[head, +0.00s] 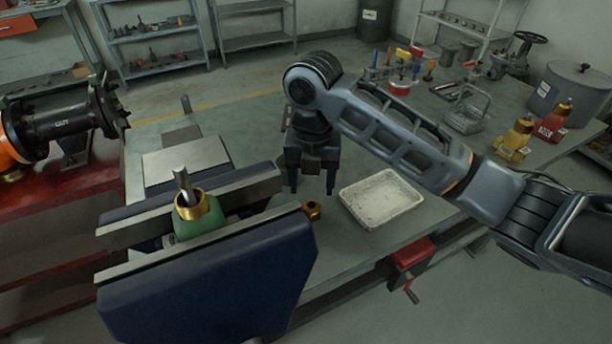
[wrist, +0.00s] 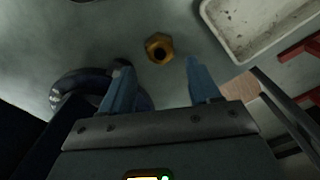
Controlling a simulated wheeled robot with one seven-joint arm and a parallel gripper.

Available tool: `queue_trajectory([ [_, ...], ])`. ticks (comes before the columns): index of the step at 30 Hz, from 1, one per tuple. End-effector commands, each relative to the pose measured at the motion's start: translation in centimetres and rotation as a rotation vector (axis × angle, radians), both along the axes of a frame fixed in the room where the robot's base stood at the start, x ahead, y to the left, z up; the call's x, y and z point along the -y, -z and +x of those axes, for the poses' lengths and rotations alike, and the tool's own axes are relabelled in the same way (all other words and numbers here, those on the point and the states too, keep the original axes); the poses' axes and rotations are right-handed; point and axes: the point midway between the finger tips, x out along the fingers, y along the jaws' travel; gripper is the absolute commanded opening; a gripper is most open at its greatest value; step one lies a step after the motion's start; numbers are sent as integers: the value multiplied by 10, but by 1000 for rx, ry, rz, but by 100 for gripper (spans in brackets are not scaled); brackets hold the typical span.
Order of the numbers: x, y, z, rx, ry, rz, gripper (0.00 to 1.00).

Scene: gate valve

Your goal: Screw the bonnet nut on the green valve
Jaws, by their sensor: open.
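The green valve (head: 197,228) is clamped upright between the jaws of a blue vise, with a brass threaded collar (head: 191,207) and a grey stem (head: 182,182) on top. A brass nut (head: 313,210) lies on the bench between the vise and a white tray; I take it for the bonnet nut. It also shows in the wrist view (wrist: 159,48), with its hole facing up. My gripper (head: 311,192) is open and empty, pointing down above the bench near the nut. In the wrist view its fingertips (wrist: 158,75) are apart, with the nut beyond and between them, not touched.
The blue vise (head: 215,285) stands left of my gripper. The shallow white tray (head: 381,199) is right of the nut. A red clamp (head: 413,254) sits on the bench's front edge. Yellow (head: 513,140) and red (head: 553,122) valve bodies, a wire basket and tools stand at the back right.

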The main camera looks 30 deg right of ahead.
Motion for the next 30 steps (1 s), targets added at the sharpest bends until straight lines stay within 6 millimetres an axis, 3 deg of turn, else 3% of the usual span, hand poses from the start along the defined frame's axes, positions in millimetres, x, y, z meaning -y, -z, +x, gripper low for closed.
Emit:
queue_trajectory([
  [21,0,60,0,0,1,1,62],
  [30,0,66,0,1,1,0,62],
])
